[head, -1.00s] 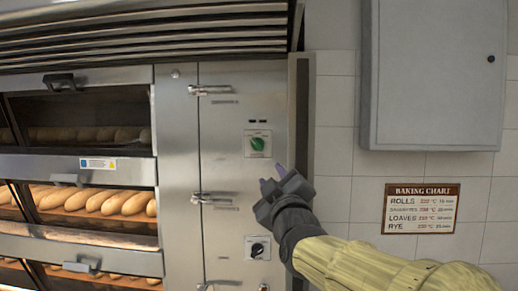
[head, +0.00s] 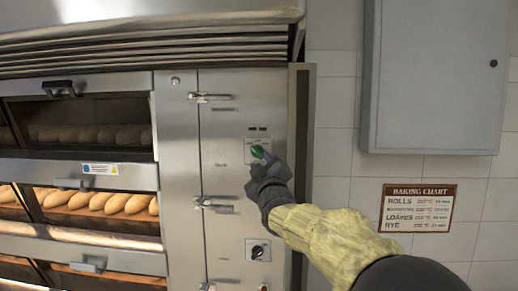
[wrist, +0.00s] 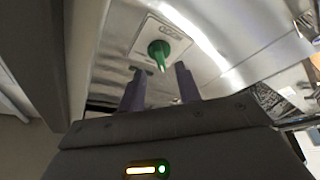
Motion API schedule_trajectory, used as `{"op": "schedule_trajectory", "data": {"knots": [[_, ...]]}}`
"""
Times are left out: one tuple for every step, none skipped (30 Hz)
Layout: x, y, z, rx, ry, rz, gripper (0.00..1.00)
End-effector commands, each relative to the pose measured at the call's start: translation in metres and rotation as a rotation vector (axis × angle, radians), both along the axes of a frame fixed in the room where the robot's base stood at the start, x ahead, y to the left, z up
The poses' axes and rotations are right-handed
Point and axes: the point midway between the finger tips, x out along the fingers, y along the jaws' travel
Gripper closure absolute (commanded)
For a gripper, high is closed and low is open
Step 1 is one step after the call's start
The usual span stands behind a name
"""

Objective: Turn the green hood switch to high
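The green hood switch (head: 257,151) is a knob on a pale plate on the oven's steel control panel. In the wrist view the green knob (wrist: 160,52) sits just beyond and between my two fingertips, its narrow end pointing toward me. My gripper (head: 263,160) is right in front of the switch and covers the lower part of its plate. In the wrist view my gripper (wrist: 160,82) has its purple-grey fingers apart, with a gap between them. The fingers do not look closed on the knob. The knob's markings are too small to read.
A black knob (head: 258,250) sits lower on the same panel. Steel latches (head: 210,98) stick out left of the switch. A grey wall cabinet (head: 430,80) and a baking chart (head: 418,208) are at the right. Loaves lie in the ovens at the left.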

Motion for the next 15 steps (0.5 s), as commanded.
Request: {"op": "schedule_trajectory", "data": {"knots": [[0.009, 0.002, 0.006, 0.0, 0.001, 0.0, 0.66], [0.013, 0.003, 0.007, 0.0, 0.001, 0.0, 0.66], [0.018, 0.005, 0.009, 0.0, 0.001, 0.0, 0.66], [0.022, 0.006, 0.01, 0.0, 0.001, 0.0, 0.66], [0.026, 0.007, 0.011, -0.001, 0.002, 0.001, 0.66], [0.03, 0.008, 0.012, 0.0, 0.001, 0.0, 0.66], [0.032, 0.008, 0.012, 0.0, 0.001, 0.0, 0.66], [0.035, 0.009, 0.012, 0.0, 0.001, 0.0, 0.66], [0.037, 0.009, 0.012, 0.0, 0.001, 0.0, 0.66], [0.039, 0.01, 0.012, 0.0, 0.001, 0.0, 0.66], [0.04, 0.01, 0.012, 0.0, 0.001, 0.0, 0.66], [0.041, 0.01, 0.012, 0.0, 0.001, 0.0, 0.66], [0.041, 0.01, 0.012, 0.0, 0.001, 0.001, 0.66], [0.041, 0.01, 0.012, 0.0, 0.001, 0.001, 0.66], [0.041, 0.01, 0.012, 0.0, 0.001, 0.001, 0.66]]}}
